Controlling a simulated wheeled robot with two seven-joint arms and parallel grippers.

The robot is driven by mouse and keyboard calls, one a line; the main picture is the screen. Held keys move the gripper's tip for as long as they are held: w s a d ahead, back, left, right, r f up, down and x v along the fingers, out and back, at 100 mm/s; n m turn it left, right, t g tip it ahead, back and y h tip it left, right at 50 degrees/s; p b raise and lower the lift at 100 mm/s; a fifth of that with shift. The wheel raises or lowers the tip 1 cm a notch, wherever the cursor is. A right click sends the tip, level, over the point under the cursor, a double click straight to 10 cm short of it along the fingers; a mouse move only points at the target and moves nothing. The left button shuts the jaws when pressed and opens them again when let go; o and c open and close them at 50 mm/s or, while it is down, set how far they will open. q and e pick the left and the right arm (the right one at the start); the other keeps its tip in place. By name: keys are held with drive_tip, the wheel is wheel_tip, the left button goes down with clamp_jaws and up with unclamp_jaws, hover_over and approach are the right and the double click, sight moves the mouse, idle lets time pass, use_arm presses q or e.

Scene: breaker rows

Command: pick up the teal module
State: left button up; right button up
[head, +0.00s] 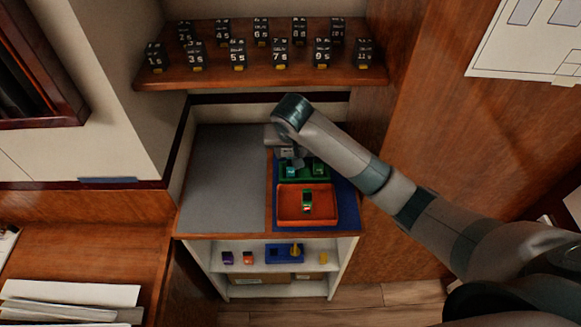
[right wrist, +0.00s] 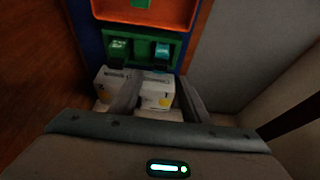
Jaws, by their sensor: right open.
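The teal module (head: 291,170) stands at the left of a green tray (head: 305,178), partly hidden by my right gripper in the head view. In the right wrist view the teal module (right wrist: 162,50) is just beyond the open fingertips. My right gripper (right wrist: 160,78) is open, and a white labelled box (right wrist: 153,92) shows between its fingers. I cannot tell whether they touch it. In the head view the right gripper (head: 287,157) is at the tray's back left. My left gripper is not in view.
A green module (head: 318,168) stands to the right of the teal one. An orange tray (head: 307,218) in front holds another green module (head: 307,200). The grey worktop (head: 225,170) at left is clear. Numbered black blocks stand on the upper shelf (head: 260,70); coloured pieces sit below.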

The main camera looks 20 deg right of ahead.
sight(290, 159)
drive_tip(key=shift+w+f, duration=0.2)
drive_tip(key=shift+f, duration=0.15)
drive_tip(key=shift+d+f, duration=0.1)
drive_tip(key=shift+f, duration=0.1)
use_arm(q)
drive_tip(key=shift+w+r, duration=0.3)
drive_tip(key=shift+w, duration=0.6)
use_arm(e)
drive_tip(key=shift+w+f+p, duration=0.15)
drive_tip(key=shift+f+p, duration=0.3)
drive_tip(key=shift+p, duration=0.2)
drive_tip(key=p+x, duration=0.2)
drive_tip(key=x, duration=0.1)
drive_tip(key=shift+f, duration=0.4)
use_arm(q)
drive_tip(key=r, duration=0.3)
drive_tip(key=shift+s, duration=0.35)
use_arm(e)
drive_tip(key=shift+w+f, duration=0.1)
drive_tip(key=shift+f, duration=0.2)
drive_tip(key=shift+c, duration=0.3)
